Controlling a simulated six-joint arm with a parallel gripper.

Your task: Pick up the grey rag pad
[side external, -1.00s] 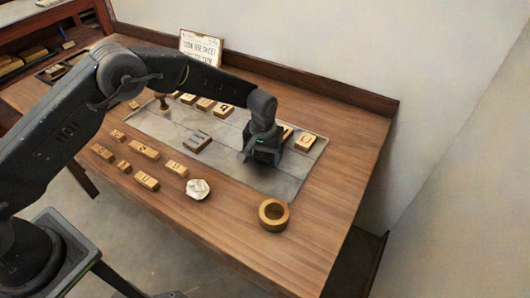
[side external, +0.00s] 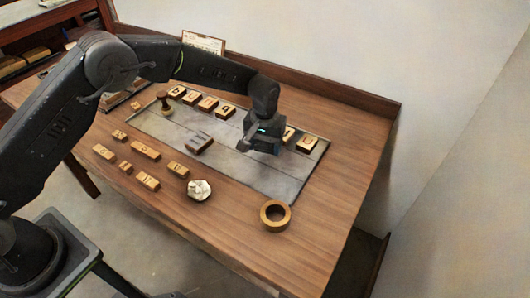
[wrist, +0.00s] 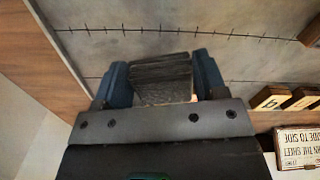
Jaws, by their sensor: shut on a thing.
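The grey rag pad (wrist: 162,80) shows in the wrist view as a dark grey, layered block between the two blue-grey fingers of my gripper (wrist: 163,74). My gripper is shut on it, with a finger against each side. In the side view my gripper (side external: 260,143) hangs over the right part of the grey sheet (side external: 270,175) on the table, seemingly a little above it. The pad cannot be clearly told from the gripper in that view.
Several wooden letter blocks (side external: 145,150) stand in front of the sheet and along its back. A dark-topped block (side external: 199,143) and a handled stamp (side external: 164,100) are on it. A sign (side external: 203,43) stands behind.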

